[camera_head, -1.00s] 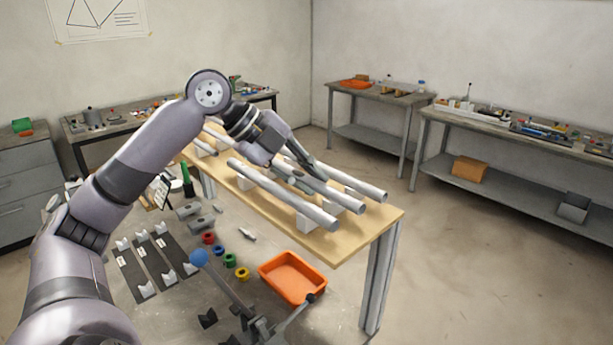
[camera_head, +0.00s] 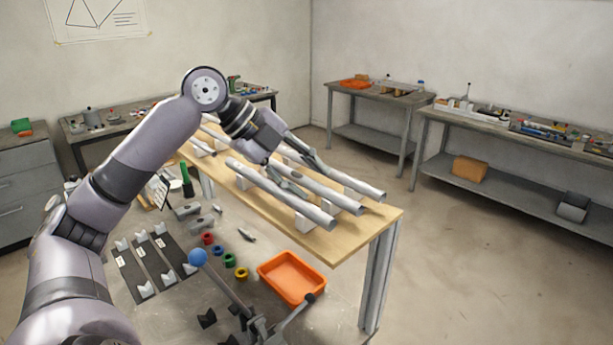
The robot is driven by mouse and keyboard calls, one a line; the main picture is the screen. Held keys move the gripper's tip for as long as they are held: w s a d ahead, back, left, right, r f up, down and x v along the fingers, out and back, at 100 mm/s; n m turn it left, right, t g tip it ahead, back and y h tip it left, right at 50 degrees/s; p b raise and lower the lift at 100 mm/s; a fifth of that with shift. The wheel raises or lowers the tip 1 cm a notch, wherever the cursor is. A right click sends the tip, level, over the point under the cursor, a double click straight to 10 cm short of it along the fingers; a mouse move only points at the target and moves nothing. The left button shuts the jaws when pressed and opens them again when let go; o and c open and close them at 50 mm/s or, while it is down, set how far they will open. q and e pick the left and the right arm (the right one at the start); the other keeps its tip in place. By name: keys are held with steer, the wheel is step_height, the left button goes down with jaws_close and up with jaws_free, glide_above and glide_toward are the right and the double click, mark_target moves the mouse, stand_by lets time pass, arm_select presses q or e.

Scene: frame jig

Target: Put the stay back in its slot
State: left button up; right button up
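Three grey tubes lie side by side on white support blocks on a wooden-topped table: a near tube (camera_head: 270,186), a middle tube (camera_head: 342,199) and a far tube (camera_head: 358,184). I cannot tell for certain which one is the stay. Whether the fingers touch a tube is unclear. The gripper and forearm hide part of the tubes and their supports. My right gripper is out of view.
An orange tray (camera_head: 291,277), coloured rings (camera_head: 228,260), a lever with a blue ball (camera_head: 198,257) and dark strips with white V-blocks (camera_head: 155,262) are on the nearer bench. The wooden table's front right corner (camera_head: 372,228) is bare.

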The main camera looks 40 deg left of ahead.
arm_select(q)
steer(key=v, duration=1.1)
steer(key=shift+s+r, duration=0.15)
steer(key=shift+a, duration=0.1)
